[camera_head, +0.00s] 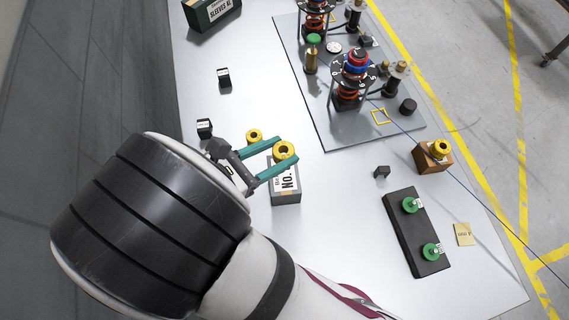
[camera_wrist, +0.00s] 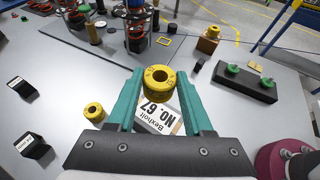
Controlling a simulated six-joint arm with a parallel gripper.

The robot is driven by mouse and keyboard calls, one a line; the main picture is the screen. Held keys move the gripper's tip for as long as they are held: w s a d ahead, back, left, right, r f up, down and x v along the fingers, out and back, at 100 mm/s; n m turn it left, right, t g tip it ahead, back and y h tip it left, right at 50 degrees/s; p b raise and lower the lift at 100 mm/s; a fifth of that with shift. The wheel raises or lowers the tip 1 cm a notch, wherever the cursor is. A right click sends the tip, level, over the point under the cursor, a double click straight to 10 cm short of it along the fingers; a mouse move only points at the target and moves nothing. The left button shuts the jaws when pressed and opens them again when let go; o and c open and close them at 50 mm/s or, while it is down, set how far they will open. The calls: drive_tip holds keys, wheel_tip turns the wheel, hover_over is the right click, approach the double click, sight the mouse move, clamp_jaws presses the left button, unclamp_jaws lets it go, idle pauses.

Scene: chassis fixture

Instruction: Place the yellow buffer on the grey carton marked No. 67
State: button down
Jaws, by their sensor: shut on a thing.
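My gripper (camera_head: 284,152) has two teal fingers, shut on a yellow buffer (camera_head: 284,149), a ring with a dark centre hole. In the wrist view the held buffer (camera_wrist: 160,77) sits between the fingertips (camera_wrist: 160,85). The grey carton (camera_head: 286,197) lies below my gripper, its white label partly hidden by a finger. In the wrist view the carton's label (camera_wrist: 160,119) reads "Bexholt No. 67", just below the held buffer in the picture. The held buffer appears above the carton's far end; I cannot tell whether they touch.
A second yellow buffer (camera_head: 254,136) lies on the table beside my gripper. Another yellow piece stands on a brown block (camera_head: 434,160) at right. A black holder (camera_head: 417,235) carries two green parts. A grey plate (camera_head: 335,130) with spring assemblies lies behind. Small black blocks (camera_head: 223,78) stand at left.

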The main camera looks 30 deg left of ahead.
sight(278, 178)
wheel_tip(278, 178, down, 8)
drive_tip(key=shift+s+d+r, duration=0.1)
drive_tip(key=shift+r, duration=0.15)
drive_tip(key=shift+f, duration=0.1)
drive_tip(key=shift+c, duration=1.5)
unclamp_jaws()
